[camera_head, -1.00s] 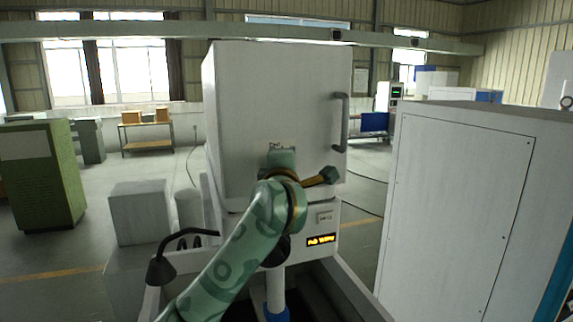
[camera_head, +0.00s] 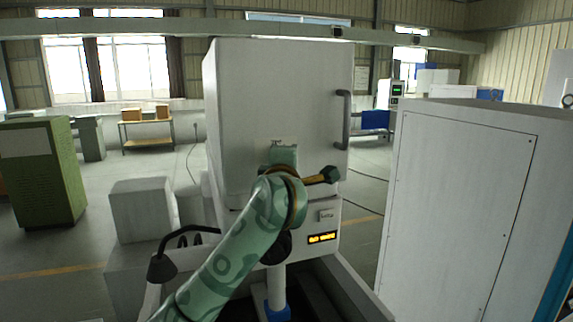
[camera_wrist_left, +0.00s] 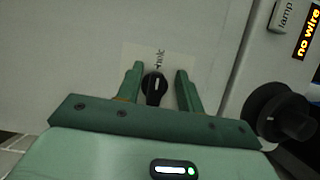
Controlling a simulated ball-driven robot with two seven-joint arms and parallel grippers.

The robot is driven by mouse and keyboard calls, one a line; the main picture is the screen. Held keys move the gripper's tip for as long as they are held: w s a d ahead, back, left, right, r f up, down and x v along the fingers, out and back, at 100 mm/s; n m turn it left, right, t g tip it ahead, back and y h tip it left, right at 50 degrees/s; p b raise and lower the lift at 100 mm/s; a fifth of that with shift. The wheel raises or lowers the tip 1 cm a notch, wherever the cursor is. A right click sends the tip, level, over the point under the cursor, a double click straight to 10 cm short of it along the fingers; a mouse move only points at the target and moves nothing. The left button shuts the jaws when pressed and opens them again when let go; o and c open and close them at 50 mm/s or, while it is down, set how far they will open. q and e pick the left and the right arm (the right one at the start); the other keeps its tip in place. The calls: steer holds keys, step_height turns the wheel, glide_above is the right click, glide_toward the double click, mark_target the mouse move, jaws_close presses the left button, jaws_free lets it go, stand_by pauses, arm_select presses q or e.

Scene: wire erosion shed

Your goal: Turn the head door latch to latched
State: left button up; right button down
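The head door latch is a small round black knob (camera_wrist_left: 154,88) with a pale pointer mark, on a light label plate on the white door (camera_wrist_left: 70,60). In the wrist view the fingers of my left gripper (camera_wrist_left: 159,84) stand open on both sides of the knob, with gaps showing on either side. In the head view my left gripper (camera_head: 285,154) is at the lower middle of the white machine head door (camera_head: 270,95). There my gripper and arm hide the knob; only the label's top edge shows. My right gripper is not in view.
A grey bar handle (camera_head: 343,120) is on the door's right side. Below the door are a lamp switch (camera_head: 326,215) and a lit display (camera_head: 322,238). A large black knob (camera_wrist_left: 280,115) is close to my gripper's right. A white cabinet (camera_head: 455,210) stands at right.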

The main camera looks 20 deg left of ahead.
arm_select(q)
steer(key=b+v, duration=0.3)
steer(key=v, duration=1.3)
steer(key=shift+s, duration=0.2)
steer(key=shift+a, duration=0.1)
